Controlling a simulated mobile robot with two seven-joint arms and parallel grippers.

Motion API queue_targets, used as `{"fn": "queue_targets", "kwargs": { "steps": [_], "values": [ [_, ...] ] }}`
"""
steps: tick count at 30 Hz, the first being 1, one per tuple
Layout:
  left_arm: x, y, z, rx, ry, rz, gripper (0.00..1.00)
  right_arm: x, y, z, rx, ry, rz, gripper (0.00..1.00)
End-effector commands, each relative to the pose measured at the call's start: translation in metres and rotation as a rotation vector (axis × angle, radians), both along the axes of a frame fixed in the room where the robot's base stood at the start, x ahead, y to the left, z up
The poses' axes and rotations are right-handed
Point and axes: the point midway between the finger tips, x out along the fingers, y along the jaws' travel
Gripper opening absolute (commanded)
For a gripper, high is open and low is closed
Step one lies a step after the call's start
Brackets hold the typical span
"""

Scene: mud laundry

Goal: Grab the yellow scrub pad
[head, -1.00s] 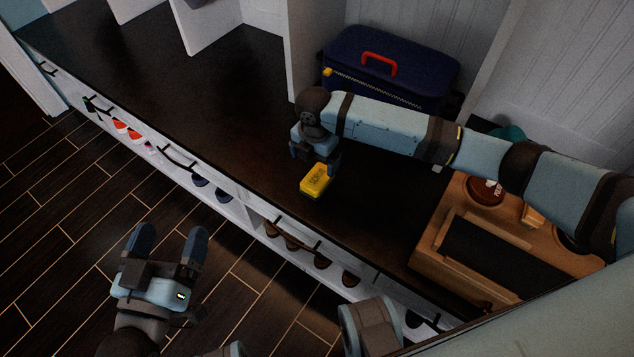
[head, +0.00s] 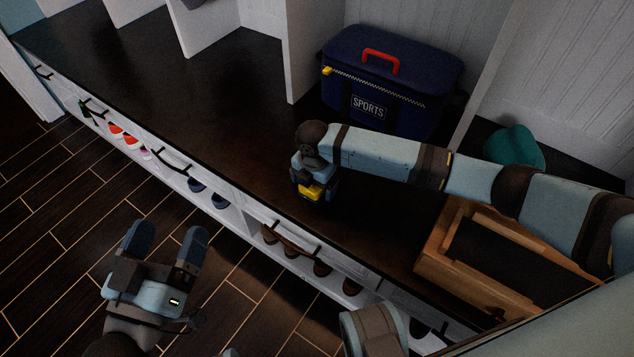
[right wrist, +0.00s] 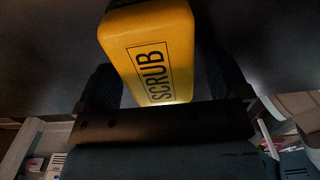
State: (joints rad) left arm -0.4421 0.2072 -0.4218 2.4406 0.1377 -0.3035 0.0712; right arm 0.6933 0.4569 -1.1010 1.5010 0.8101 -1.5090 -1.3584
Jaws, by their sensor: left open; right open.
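The yellow scrub pad (head: 312,191) lies on the dark bench top, partly covered by my right gripper (head: 316,194) in the head view. In the right wrist view the pad (right wrist: 150,50) shows its "SCRUB" label and sits between the two dark fingers of my right gripper (right wrist: 152,88). The right gripper is open around the pad; whether a finger touches it cannot be told. My left gripper (head: 163,240) is open and empty, over the wood floor in front of the bench.
A dark blue sports bag (head: 400,85) with a red handle stands at the back of the bench (head: 200,120). A wooden box (head: 450,265) is at the right, and a teal item (head: 515,147) lies behind my right arm. The bench's left part is clear.

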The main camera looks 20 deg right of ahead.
Motion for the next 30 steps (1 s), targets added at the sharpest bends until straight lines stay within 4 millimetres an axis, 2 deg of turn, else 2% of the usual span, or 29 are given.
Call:
{"fn": "queue_targets", "kwargs": {
  "steps": [1,6,8,16,20,23,27,30],
  "values": [
    [0.000,0.000,0.000,0.000,0.000,0.000,0.89,0.000,0.000,0.000,0.000,0.000,0.000,0.91],
    [0.000,0.000,0.000,0.000,-0.001,0.000,0.89,0.000,0.000,0.000,0.000,0.000,0.000,0.52],
    [0.000,0.000,0.000,0.000,-0.001,0.000,0.89,0.000,0.000,0.000,0.000,0.000,-0.001,0.40],
    [0.000,0.000,0.001,-0.001,-0.002,0.000,0.89,0.000,0.000,0.002,0.000,0.000,-0.001,0.40],
    [0.000,0.000,0.009,-0.004,-0.013,0.004,0.89,0.001,0.000,0.014,0.000,-0.001,-0.001,0.40],
    [-0.001,0.002,0.019,-0.020,-0.042,0.015,0.89,0.001,0.000,0.033,0.000,-0.002,-0.001,0.40],
    [-0.003,0.004,0.039,-0.045,-0.094,0.032,0.89,0.001,0.000,0.072,0.001,-0.003,0.000,0.40],
    [-0.001,0.008,0.032,-0.013,-0.056,0.052,0.89,0.001,0.000,0.102,0.001,-0.003,0.000,0.40]
  ]
}}
